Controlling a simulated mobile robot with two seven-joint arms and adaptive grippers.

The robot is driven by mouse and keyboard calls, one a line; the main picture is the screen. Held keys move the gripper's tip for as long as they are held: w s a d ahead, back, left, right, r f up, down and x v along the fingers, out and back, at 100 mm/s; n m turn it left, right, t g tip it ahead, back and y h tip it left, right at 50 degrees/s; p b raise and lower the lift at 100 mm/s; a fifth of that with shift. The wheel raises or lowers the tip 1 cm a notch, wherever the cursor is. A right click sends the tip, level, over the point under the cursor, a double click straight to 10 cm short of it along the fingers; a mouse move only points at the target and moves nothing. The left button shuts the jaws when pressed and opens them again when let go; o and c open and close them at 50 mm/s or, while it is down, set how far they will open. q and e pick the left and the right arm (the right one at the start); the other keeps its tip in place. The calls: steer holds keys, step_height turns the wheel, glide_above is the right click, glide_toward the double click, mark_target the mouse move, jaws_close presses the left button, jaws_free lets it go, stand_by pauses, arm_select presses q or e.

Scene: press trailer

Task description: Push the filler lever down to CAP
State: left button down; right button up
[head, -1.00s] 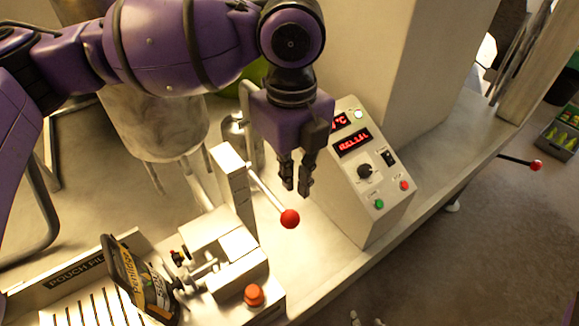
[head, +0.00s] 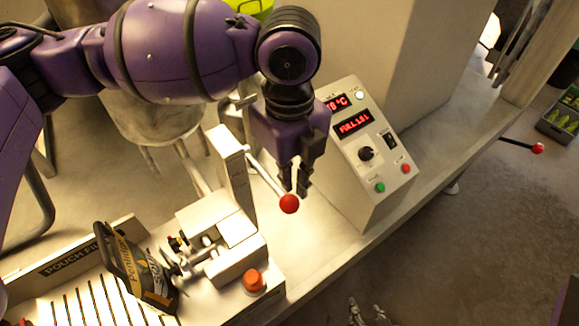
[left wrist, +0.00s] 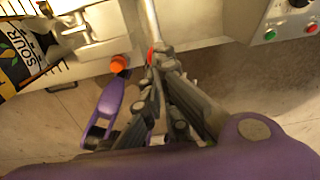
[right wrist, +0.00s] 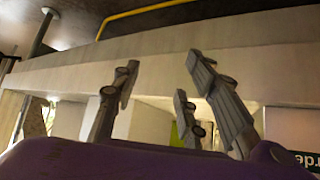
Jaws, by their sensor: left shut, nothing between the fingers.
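The filler lever is a metal rod ending in a red ball (head: 289,204), slanting down and forward from a pale upright post (head: 233,178) in the head view. My left gripper (head: 294,189) is shut and empty, pointing down just above and behind the ball; whether it touches is unclear. In the left wrist view, my left gripper's fingers (left wrist: 165,65) cover much of the lever's end, and a sliver of red ball (left wrist: 150,55) shows. I cannot see a CAP mark. My right gripper (right wrist: 160,85) is open and empty in the right wrist view, away from the lever.
A control box (head: 366,150) with red displays and buttons stands right of the lever. A dark pouch (head: 138,268) sits in the fixture at front left, near an orange button (head: 253,281). Another red-knobbed lever (head: 537,148) sticks out from the counter at right.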

mark_target(289, 197)
arm_select(q)
steer(key=shift+f+b, duration=0.3)
steer(key=shift+f, duration=0.3)
steer(key=shift+f+b, duration=0.4)
steer(key=shift+f, duration=0.25)
steer(key=shift+f+b, duration=0.5)
steer(key=shift+f, duration=0.1)
steer(key=shift+f+b, duration=0.45)
steer(key=shift+f, duration=0.15)
steer(key=shift+f+b, duration=0.45)
steer(key=shift+f, duration=0.2)
steer(key=shift+w+a+f+b, duration=0.1)
steer(key=shift+w+f, duration=0.05)
steer(key=shift+f, duration=0.55)
steer(key=shift+w+a+f+b, duration=0.15)
steer(key=shift+w+f, duration=0.05)
steer(key=shift+f, duration=0.55)
steer(key=shift+w+a+f+b, duration=0.1)
steer(key=shift+w+f, duration=0.05)
steer(key=shift+f, duration=0.55)
arm_select(e)
steer(key=f, duration=0.1)
steer(key=s+f, duration=0.1)
steer(key=f, duration=0.1)
steer(key=d+f, duration=0.1)
steer(key=shift+s+f, duration=0.3)
steer(key=shift+s, duration=0.05)
steer(key=shift+d, duration=0.1)
